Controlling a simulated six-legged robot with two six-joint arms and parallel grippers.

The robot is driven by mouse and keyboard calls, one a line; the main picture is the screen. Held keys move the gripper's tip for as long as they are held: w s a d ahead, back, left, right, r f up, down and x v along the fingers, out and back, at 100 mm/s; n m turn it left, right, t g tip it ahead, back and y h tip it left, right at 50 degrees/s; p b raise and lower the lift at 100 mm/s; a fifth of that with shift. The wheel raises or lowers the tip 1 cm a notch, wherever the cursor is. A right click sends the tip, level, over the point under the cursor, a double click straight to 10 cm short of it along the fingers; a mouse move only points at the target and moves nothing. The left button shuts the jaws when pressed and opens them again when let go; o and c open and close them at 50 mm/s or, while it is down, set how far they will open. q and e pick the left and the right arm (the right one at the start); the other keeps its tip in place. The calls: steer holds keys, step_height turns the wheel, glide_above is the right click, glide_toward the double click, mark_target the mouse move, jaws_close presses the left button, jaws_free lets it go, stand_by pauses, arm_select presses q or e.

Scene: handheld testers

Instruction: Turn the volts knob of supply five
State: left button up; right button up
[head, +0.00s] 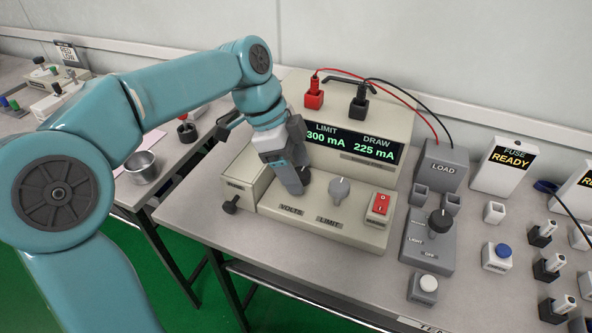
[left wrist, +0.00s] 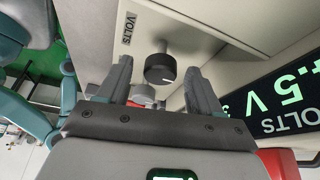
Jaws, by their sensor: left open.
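The supply (head: 330,214) is a beige bench unit with a green-lit display (head: 350,143) reading LIMIT 300 mA and DRAW 225 mA. My left gripper (head: 297,188) points down over its front panel, just behind the VOLTS label (head: 291,210), and hides the volts knob in the head view. In the left wrist view the volts knob (left wrist: 160,69) is black with a white mark. It appears between the open fingertips of my left gripper (left wrist: 158,72), with gaps at both sides. The display (left wrist: 285,100) there shows part of a volts reading, ending in .5 V. My right gripper is not in view.
A grey LIMIT knob (head: 339,190) and a red switch (head: 380,205) sit right of the gripper. Red and black leads run to a grey LOAD box (head: 441,166). A grey switch box (head: 428,240) and small testers stand further right.

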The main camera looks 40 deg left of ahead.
arm_select(q)
steer(key=c, duration=1.1)
steer(key=shift+o, duration=0.2)
steer(key=shift+n, duration=0.3)
